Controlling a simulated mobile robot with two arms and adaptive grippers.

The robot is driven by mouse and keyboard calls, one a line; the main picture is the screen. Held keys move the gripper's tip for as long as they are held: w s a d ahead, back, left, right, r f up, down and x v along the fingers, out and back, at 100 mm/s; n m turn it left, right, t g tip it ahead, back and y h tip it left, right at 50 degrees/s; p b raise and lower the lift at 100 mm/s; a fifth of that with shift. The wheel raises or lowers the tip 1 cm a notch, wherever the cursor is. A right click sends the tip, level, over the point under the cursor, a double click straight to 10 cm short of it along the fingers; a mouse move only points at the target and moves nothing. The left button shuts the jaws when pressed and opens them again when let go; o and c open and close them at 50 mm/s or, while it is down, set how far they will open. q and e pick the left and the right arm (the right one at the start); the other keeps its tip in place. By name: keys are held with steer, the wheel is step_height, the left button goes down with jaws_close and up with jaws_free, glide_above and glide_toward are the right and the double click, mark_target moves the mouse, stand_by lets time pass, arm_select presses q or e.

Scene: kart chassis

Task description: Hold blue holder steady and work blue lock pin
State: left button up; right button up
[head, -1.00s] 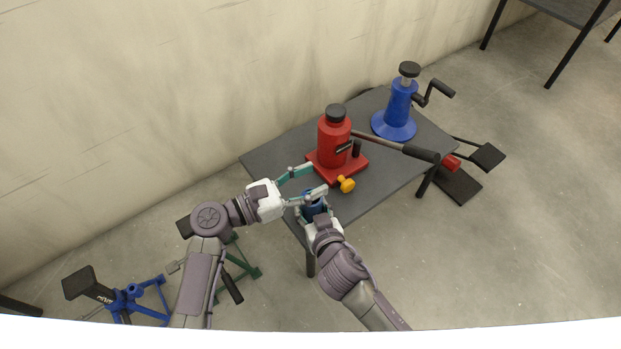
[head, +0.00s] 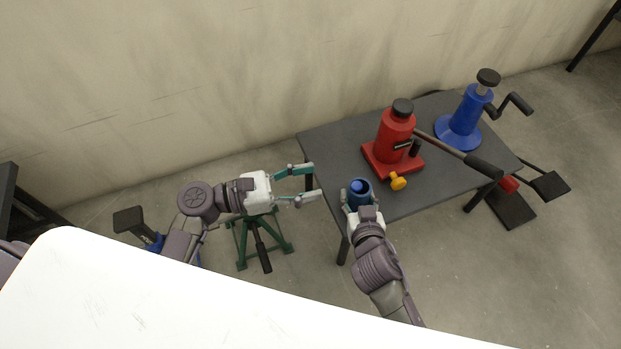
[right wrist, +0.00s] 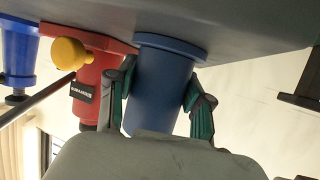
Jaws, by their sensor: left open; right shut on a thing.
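The blue holder (head: 351,201) is a dark blue cup-like cylinder at the front left edge of the dark table. A brighter blue piece, apparently the lock pin (head: 358,187), shows in the holder's mouth; how deep it sits I cannot tell. My right gripper (head: 358,197) is shut on the holder, with a finger on each side. The right wrist view also shows the holder (right wrist: 160,85) between the fingers, its flange against the table. My left gripper (head: 312,183) is open and empty, left of the holder and apart from it.
On the table (head: 335,145) stand a red bottle jack (head: 396,135) with a yellow knob (head: 398,181) near the holder, and a blue screw jack (head: 466,112). The red jack's long handle (head: 460,156) reaches right. A green stand (head: 243,240) is on the floor below my left arm.

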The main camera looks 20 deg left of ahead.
steer(key=o, duration=1.3)
steer(key=shift+s, duration=0.1)
steer(key=v, duration=1.1)
steer(key=shift+s+r, duration=0.15)
steer(key=shift+s, duration=0.2)
